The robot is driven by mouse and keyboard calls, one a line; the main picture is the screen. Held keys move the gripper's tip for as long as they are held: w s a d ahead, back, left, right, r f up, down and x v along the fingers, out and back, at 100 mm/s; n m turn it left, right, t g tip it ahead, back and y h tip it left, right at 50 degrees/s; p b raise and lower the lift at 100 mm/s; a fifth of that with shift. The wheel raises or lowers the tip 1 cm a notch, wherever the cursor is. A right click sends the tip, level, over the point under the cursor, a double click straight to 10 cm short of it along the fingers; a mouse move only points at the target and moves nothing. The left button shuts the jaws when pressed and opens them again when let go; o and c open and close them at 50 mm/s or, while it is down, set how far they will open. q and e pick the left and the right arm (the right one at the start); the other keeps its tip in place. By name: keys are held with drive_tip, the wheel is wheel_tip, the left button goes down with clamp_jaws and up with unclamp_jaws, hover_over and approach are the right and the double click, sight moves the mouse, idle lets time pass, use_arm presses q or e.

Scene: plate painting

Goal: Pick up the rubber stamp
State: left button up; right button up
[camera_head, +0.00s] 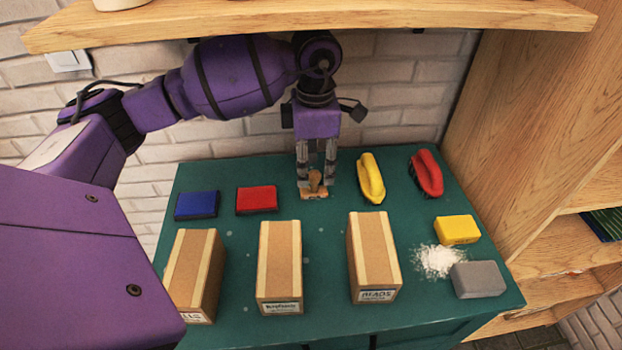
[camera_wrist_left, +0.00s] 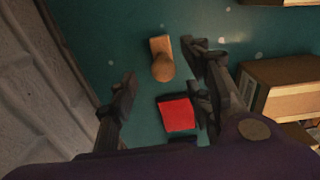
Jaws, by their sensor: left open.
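The rubber stamp (camera_head: 315,186) has a round wooden handle on a flat wooden base and stands upright near the back middle of the green table. It also shows in the left wrist view (camera_wrist_left: 162,67), with its handle pointing toward the camera. My left gripper (camera_head: 317,172) points down directly over the stamp, its fingers on either side of the handle in the head view. In the left wrist view my open left gripper (camera_wrist_left: 160,80) has the stamp by the gap between its fingertips. I cannot tell whether either finger touches it. My right gripper is out of view.
A red pad (camera_head: 257,199) and a blue pad (camera_head: 197,205) lie to the left. Yellow (camera_head: 370,178) and red (camera_head: 426,173) handled tools lie right. Cardboard boxes (camera_head: 279,262) stand in front. A yellow block (camera_head: 457,230), grey block (camera_head: 478,279) and white powder (camera_head: 438,261) are front right. A shelf (camera_head: 310,25) hangs above.

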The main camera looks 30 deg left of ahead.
sight(314, 185)
use_arm(q)
wheel_tip(314, 185, down, 6)
drive_tip(key=shift+s+d+f+p, duration=0.15)
drive_tip(key=shift+f+p, duration=0.1)
drive_tip(key=shift+p, duration=0.2)
drive_tip(key=shift+c, duration=0.3)
clamp_jaws()
